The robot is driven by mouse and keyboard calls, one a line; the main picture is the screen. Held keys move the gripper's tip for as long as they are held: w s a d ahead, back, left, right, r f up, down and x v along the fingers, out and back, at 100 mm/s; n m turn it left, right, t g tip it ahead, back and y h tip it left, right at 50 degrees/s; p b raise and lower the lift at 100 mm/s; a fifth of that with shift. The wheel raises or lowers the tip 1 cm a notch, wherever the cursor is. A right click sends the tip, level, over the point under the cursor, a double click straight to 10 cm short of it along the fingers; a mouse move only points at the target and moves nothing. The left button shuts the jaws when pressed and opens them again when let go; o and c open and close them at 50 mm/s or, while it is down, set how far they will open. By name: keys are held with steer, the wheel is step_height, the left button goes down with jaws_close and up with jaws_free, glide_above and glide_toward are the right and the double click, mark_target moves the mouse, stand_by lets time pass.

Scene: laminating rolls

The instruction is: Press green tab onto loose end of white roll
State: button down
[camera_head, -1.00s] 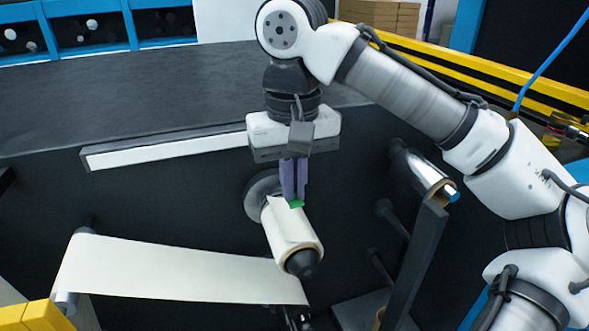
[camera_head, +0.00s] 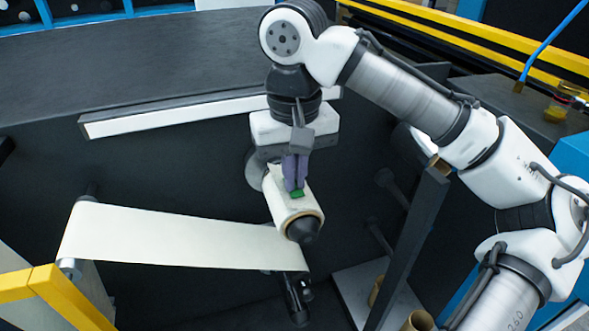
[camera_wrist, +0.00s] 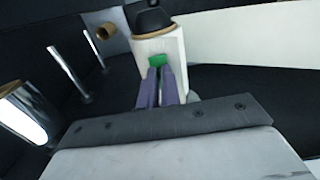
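The white roll (camera_head: 287,212) sits on a dark spindle with a round black end, pointing towards the front. My gripper (camera_head: 295,186) has purple fingers close together and points down at the upper side of the roll. The green tab (camera_head: 298,193) is at its fingertips, at the roll's surface. In the wrist view the tab (camera_wrist: 157,60) lies against the face of the white roll (camera_wrist: 173,47), between the converging fingertips (camera_wrist: 159,70). I cannot tell the roll's loose end apart, nor whether the tab is pressed flat.
A wide white strip (camera_head: 180,237) stretches from a roller at left to below the roll. A dark upright bar (camera_head: 408,250) and pegs stand to the right. A yellow frame (camera_head: 50,285) is at the lower left. A white-edged ledge (camera_head: 170,119) runs behind.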

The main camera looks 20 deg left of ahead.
steer(key=shift+f, duration=0.45)
stand_by(1.0)
steer(key=c, duration=1.5)
jaws_free()
steer(key=shift+c, duration=0.2)
steer(key=shift+r, duration=0.1)
